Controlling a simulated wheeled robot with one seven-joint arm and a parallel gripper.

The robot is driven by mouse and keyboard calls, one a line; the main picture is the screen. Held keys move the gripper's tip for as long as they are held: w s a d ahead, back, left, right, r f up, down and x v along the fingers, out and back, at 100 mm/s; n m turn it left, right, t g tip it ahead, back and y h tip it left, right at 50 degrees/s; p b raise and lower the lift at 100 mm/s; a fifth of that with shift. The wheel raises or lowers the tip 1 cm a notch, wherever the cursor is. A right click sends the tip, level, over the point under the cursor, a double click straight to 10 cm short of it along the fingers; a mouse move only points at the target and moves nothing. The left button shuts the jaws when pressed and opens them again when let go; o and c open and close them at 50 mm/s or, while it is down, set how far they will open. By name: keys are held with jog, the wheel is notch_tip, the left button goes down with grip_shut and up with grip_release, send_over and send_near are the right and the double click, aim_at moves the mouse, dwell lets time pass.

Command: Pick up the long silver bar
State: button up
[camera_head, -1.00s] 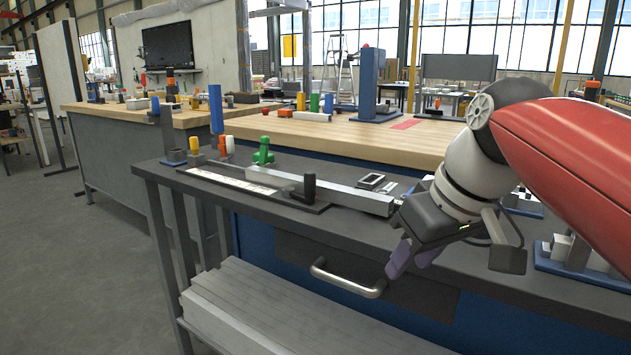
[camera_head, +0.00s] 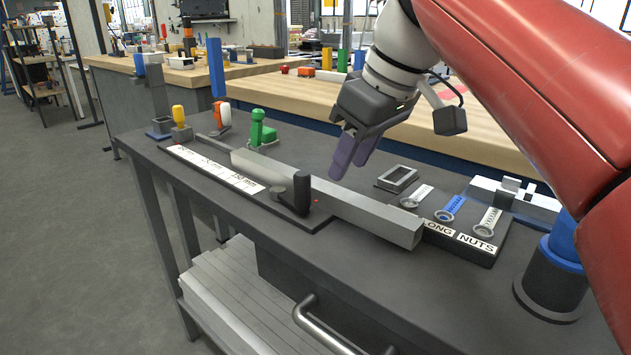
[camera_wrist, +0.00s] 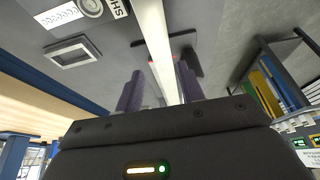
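The long silver bar (camera_head: 375,214) is a square, hollow-ended bar lying diagonally on the dark grey workbench, beside a ruler-like fixture with a black upright stop. My gripper (camera_head: 352,160) is above the bench near the middle of the bar, apart from it, with its purple fingers pointing down. In the wrist view the bar (camera_wrist: 156,42) runs away between the two separated fingers of my gripper (camera_wrist: 160,85), with nothing gripped. The nearest part of the bar is hidden behind the gripper body in that view.
The black stop (camera_head: 302,193) stands close against the bar. A green clamp-like part (camera_head: 259,130) is near its far end. A blue cylinder (camera_head: 565,245) stands at right.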

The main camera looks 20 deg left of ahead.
aim_at(335, 191)
jog(key=b+x, duration=0.1)
jog(key=x, duration=0.5)
jog(key=shift+s+a+f, duration=0.1)
jog(key=shift+s+f, duration=0.05)
jog(key=shift+f, duration=0.05)
jog(key=shift+c, duration=0.5)
grip_shut()
